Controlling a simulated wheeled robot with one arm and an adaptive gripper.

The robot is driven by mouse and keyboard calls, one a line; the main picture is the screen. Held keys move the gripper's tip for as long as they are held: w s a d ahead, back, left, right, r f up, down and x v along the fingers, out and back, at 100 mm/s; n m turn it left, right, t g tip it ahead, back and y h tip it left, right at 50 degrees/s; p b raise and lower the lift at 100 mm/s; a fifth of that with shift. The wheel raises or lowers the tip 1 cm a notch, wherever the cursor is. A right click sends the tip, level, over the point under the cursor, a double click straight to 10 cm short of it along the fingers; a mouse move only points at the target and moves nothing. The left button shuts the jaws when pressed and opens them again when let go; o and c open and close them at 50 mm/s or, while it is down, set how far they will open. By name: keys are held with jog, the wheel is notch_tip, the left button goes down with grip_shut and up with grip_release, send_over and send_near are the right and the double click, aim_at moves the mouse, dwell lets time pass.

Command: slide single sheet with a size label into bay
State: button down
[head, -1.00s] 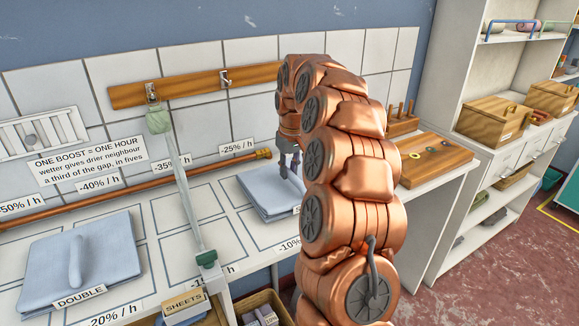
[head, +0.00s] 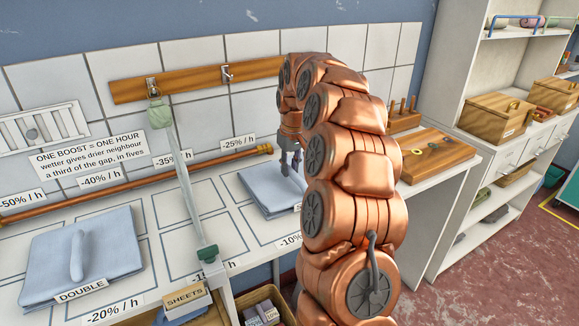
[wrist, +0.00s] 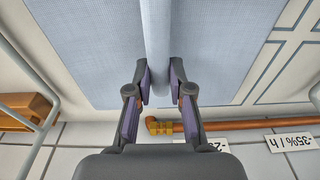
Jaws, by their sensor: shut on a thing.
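A folded pale blue sheet (head: 266,190) lies on the white bench at the right, below the -25% / h label. Its size label is mostly hidden behind my arm. In the wrist view the sheet (wrist: 100,50) has a raised rounded grip (wrist: 157,40) along its middle. My gripper (wrist: 160,86) is shut on that grip, one finger on each side; it also shows in the head view (head: 290,162). Another folded sheet labelled DOUBLE (head: 110,250) lies at the left, with its own grip. Outlined bays (head: 210,205) are marked on the bench.
A green-ended glass divider (head: 184,185) stands across the bench between the two sheets. A copper pipe (head: 110,187) runs along the tiled wall.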

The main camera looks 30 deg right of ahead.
jog(key=c, duration=1)
grip_release()
jog(key=shift+o, duration=0.2)
notch_tip(320, 180, up, 12)
jog(key=s, duration=0.1)
jog(key=shift+s, duration=0.2)
jog(key=shift+a+f, duration=0.1)
